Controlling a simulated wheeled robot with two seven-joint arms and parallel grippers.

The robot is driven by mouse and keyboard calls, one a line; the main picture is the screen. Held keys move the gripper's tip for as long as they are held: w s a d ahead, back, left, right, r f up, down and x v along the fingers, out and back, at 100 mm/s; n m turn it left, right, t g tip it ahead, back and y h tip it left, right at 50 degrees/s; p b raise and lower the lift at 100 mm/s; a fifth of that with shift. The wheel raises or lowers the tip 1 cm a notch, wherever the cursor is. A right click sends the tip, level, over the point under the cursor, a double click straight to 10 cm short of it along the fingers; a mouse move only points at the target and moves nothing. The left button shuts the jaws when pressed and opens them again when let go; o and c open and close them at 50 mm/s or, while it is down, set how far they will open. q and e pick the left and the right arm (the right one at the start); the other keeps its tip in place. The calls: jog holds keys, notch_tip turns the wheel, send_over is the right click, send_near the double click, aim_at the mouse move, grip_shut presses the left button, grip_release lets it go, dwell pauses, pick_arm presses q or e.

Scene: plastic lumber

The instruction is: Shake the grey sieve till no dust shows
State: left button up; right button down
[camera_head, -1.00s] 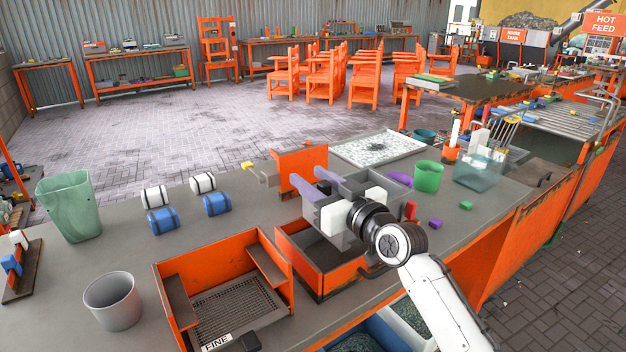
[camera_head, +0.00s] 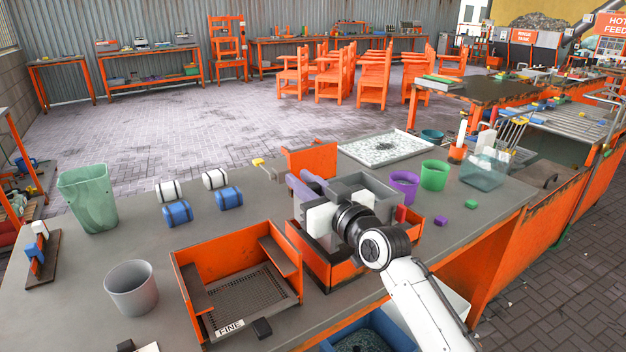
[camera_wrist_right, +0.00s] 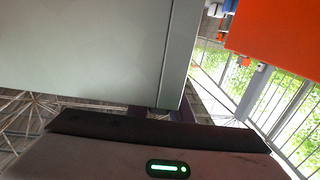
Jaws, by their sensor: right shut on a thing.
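The grey sieve (camera_head: 368,183), an open-topped grey box, is over the orange-walled bin (camera_head: 325,268) in the head view. My right gripper (camera_head: 305,182), with purple fingers, is shut on the sieve, and its wrist covers part of the sieve and bin. In the right wrist view, a large grey panel (camera_wrist_right: 80,60), seemingly the sieve's side, stands close to the purple fingers. The sieve's inside shows little, and I cannot tell whether dust lies in it. Whether the sieve touches the bin is hidden. My left gripper is not in view.
An orange tray marked FINE (camera_head: 245,295) stands left of the bin. A grey cup (camera_head: 132,290), a green bin (camera_head: 92,200) and blue and white rolls (camera_head: 178,213) stand further left. Purple (camera_head: 404,187) and green (camera_head: 434,176) cups stand to the right.

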jog(key=shift+w+d+f, duration=0.1)
jog(key=c, duration=1.6)
grip_release()
jog(key=shift+v, duration=5.2)
